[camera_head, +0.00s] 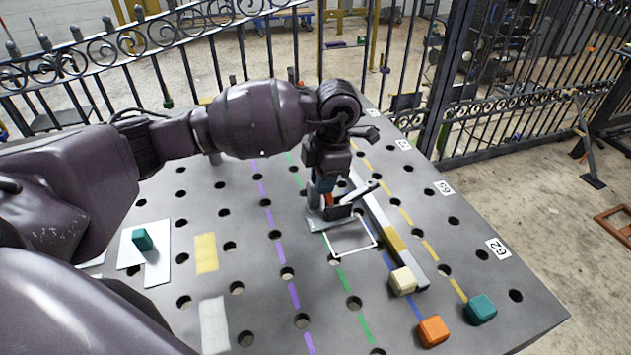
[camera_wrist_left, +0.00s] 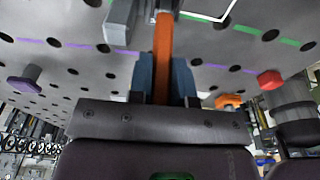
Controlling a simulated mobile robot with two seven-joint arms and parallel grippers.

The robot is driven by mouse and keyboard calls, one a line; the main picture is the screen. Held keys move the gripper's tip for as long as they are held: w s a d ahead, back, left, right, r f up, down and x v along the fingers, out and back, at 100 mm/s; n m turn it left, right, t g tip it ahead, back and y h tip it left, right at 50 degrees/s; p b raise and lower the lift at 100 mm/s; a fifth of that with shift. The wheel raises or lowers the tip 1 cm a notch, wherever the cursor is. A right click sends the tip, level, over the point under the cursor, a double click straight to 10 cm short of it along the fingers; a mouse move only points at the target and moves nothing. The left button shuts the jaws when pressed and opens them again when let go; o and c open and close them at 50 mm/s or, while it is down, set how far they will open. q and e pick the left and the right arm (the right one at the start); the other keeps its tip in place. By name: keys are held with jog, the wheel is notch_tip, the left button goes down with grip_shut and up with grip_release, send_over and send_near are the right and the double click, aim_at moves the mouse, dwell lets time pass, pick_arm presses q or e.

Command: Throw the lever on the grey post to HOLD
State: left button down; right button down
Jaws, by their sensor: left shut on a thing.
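My left gripper (camera_head: 325,188) reaches down to the table beside the white square outline. In the left wrist view its two blue fingers (camera_wrist_left: 163,80) are shut on an orange lever (camera_wrist_left: 163,45), which runs between them. A bit of the orange lever (camera_head: 329,199) shows below the fingers in the head view. It rises from a grey fixture (camera_head: 318,222), apparently the post, which the gripper partly hides. I cannot read a HOLD mark or tell the lever's exact setting. My right gripper is not in view.
The perforated grey table (camera_head: 220,270) has cream (camera_head: 403,280), orange (camera_head: 433,331) and teal (camera_head: 480,309) blocks near its front right. Another teal block (camera_head: 142,240) sits on white plates at left. Iron fencing (camera_head: 490,120) stands behind.

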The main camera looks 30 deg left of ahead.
pick_arm(q)
jog(key=shift+w+d+r+g+y, duration=0.1)
jog(key=shift+w+d+g+y, duration=0.15)
jog(key=shift+g+y, duration=0.05)
dwell(0.4)
jog(key=c, duration=1)
grip_release()
jog(key=shift+c, duration=0.2)
jog(key=v, duration=1)
jog(key=shift+w+d+r, duration=0.15)
jog(key=shift+r, duration=0.2)
